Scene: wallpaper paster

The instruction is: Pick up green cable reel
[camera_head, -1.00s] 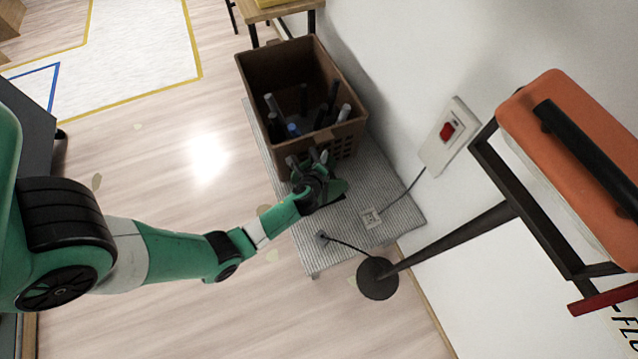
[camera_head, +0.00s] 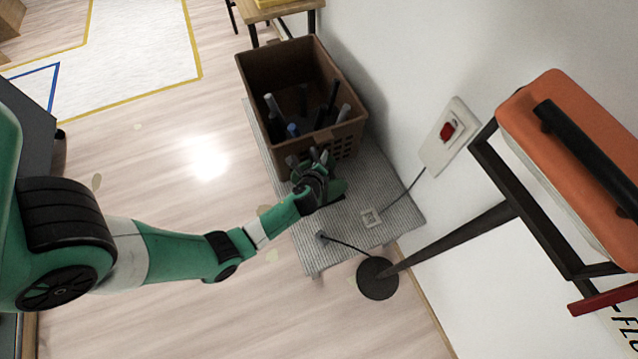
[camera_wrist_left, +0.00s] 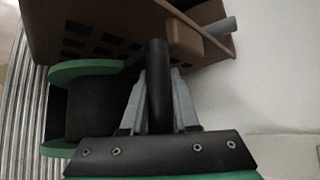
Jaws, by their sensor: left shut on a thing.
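The green cable reel (camera_wrist_left: 86,110) has green flanges and a dark core. In the left wrist view it is at the left, beside the fingers and apart from the grip, partly hidden by the gripper body. In the head view a green part of it (camera_head: 336,187) shows behind my gripper. My left gripper (camera_head: 318,160) is in front of the brown basket, over the striped bench. In the left wrist view its grey fingers (camera_wrist_left: 159,92) are shut on a black rod (camera_wrist_left: 158,75). I cannot tell what the rod belongs to. My right gripper is not in view.
The brown basket (camera_head: 345,148) holds several rod-like items and stands on the striped bench (camera_head: 385,195). A white wall socket (camera_head: 448,135) with a cable is on the right. A round black base (camera_head: 377,279) stands at the bench's front. Open floor lies left.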

